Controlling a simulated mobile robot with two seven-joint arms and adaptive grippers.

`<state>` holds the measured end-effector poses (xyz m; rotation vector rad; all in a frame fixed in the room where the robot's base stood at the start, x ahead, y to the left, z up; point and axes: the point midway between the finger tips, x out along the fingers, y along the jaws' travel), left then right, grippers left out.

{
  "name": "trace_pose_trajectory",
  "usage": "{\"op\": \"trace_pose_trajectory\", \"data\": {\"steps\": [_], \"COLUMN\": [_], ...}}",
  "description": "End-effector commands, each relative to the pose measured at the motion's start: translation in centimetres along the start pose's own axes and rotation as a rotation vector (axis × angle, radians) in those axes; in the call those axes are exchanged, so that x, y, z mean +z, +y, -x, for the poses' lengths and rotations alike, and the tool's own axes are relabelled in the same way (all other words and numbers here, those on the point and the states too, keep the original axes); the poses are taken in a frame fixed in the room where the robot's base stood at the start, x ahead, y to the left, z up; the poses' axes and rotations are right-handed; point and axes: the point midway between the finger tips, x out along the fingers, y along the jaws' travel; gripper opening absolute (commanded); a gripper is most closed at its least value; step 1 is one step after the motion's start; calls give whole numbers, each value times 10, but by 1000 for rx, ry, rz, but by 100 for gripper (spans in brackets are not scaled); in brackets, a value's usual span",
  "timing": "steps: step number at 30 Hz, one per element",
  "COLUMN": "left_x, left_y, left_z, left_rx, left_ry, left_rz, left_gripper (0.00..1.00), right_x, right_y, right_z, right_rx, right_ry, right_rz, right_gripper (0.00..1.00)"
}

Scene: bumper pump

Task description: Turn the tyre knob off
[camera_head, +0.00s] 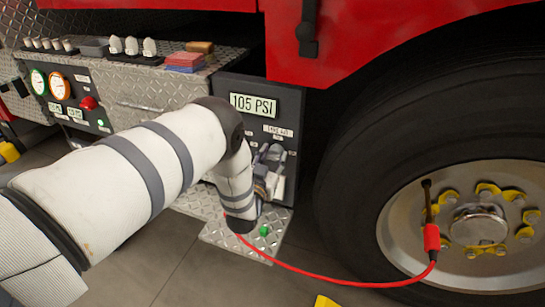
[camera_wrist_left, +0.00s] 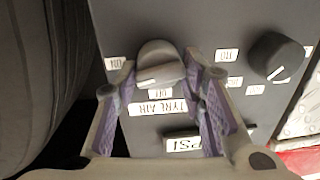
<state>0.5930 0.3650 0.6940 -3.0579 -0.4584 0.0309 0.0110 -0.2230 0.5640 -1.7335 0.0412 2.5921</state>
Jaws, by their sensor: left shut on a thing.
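The tyre knob (camera_wrist_left: 158,60), a rounded grey knob with a pale mark, is on the dark panel above the tyre air label (camera_wrist_left: 158,107) in the left wrist view. My left gripper (camera_head: 268,170) is at the panel below the 105 PSI display (camera_head: 253,104). In the left wrist view its two purple-padded fingers stand on either side of the knob, with the tips shut on it. A small label sits just below the knob, partly hard to read. In the head view my gripper and arm hide the knob. My right gripper is not in view.
A black knob (camera_wrist_left: 277,56) sits beside the tyre knob on the panel. A large tyre (camera_head: 400,130) stands right of the panel. A red hose (camera_head: 330,282) runs to its wheel. A diamond-plate step (camera_head: 238,245) lies below, and a shelf with small items is behind.

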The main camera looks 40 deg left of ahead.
Motion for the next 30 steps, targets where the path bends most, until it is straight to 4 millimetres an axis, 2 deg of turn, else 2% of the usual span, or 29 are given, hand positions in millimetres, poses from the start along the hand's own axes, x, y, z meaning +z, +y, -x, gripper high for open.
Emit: {"op": "trace_pose_trajectory", "data": {"steps": [13, 30], "left_x": [-1, 1], "left_y": [0, -2], "left_z": [0, 0], "left_rx": [9, 18], "left_ry": [-27, -61], "left_rz": [422, 958], "left_gripper": [9, 9], "right_x": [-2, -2], "right_y": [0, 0], "right_z": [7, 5], "right_rx": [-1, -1], "right_ry": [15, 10], "right_rz": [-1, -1], "right_gripper": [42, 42]}}
